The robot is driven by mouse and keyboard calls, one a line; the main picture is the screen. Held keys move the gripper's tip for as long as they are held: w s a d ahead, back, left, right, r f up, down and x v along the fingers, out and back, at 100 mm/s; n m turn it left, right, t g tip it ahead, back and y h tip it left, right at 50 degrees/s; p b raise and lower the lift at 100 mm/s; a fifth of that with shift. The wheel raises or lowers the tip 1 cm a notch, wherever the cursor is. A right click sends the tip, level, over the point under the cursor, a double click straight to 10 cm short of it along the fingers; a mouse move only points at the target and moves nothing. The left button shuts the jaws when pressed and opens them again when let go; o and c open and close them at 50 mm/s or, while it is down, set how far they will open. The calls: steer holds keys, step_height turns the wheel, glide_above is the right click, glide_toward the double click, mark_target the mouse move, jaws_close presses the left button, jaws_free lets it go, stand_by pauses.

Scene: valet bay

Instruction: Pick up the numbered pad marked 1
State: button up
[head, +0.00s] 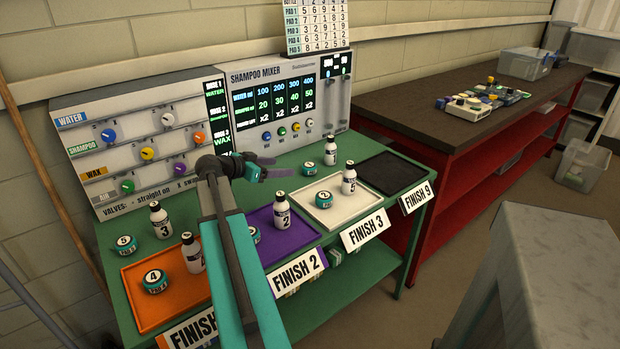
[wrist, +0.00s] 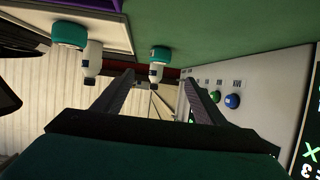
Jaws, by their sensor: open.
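Several teal round pads stand on the green bench in the head view. The one at the back right (head: 309,169) seems to be marked 1, but its number is too small to be sure. It stands on bare green bench beside a white bottle (head: 330,151). My gripper (head: 274,167) is open and empty, held to the left of that pad and pointing toward it. In the wrist view, what looks like the same pad (wrist: 160,53) shows ahead between the open fingers (wrist: 158,90), apart from them, with a bottle (wrist: 156,74) behind it.
Pad 2 (head: 324,199) and a bottle (head: 349,180) stand on the white tray (head: 335,218). Bottle 2 (head: 282,212) is on the purple tray (head: 300,238). Pad 4 (head: 155,281) is on the orange tray (head: 145,316). The shampoo mixer (head: 285,95) stands behind. The black tray (head: 392,174) is empty.

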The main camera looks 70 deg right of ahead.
mark_target(304, 168)
steer(key=shift+d+f, duration=0.1)
steer(key=shift+f, duration=0.15)
steer(key=x, duration=0.7)
steer(key=shift+s+d+f+p, duration=0.15)
steer(key=shift+d+p, duration=0.1)
steer(key=shift+p, duration=0.15)
steer(key=shift+s+d+f, duration=0.2)
steer(key=shift+d, duration=0.1)
steer(key=shift+p+x, duration=0.6)
steer(key=shift+x, duration=2)
steer(key=shift+f, duration=0.15)
steer(key=shift+c, duration=0.2)
steer(key=c, duration=1.1)
